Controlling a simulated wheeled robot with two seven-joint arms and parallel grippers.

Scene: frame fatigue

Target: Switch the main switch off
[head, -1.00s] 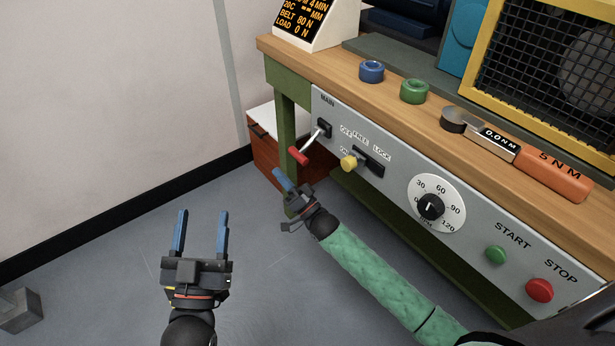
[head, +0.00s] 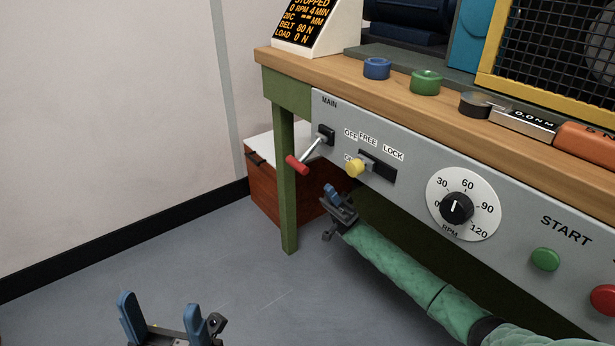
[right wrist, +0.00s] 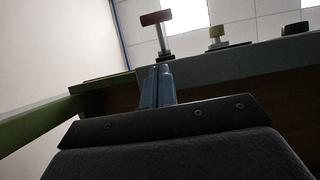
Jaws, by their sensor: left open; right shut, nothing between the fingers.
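The main switch is a metal lever with a red grip (head: 297,165), coming out of a black mount under the word MAIN at the panel's left end. The lever slants down and left, out from the panel. An OFF label is right of the mount; a lower label is partly hidden by the yellow knob. My right gripper (head: 331,193) is shut and empty, below and right of the red grip, apart from it. In the right wrist view the red grip (right wrist: 156,18) stands beyond my shut fingertips. My left gripper (head: 160,310) is open and empty, low over the floor.
A yellow knob (head: 354,168) on the FREE/LOCK slot is close right of the lever. The RPM dial (head: 456,208) and green START button (head: 545,259) are farther right. A green bench leg (head: 286,185) and red cabinet (head: 262,188) stand behind the lever. Floor at left is clear.

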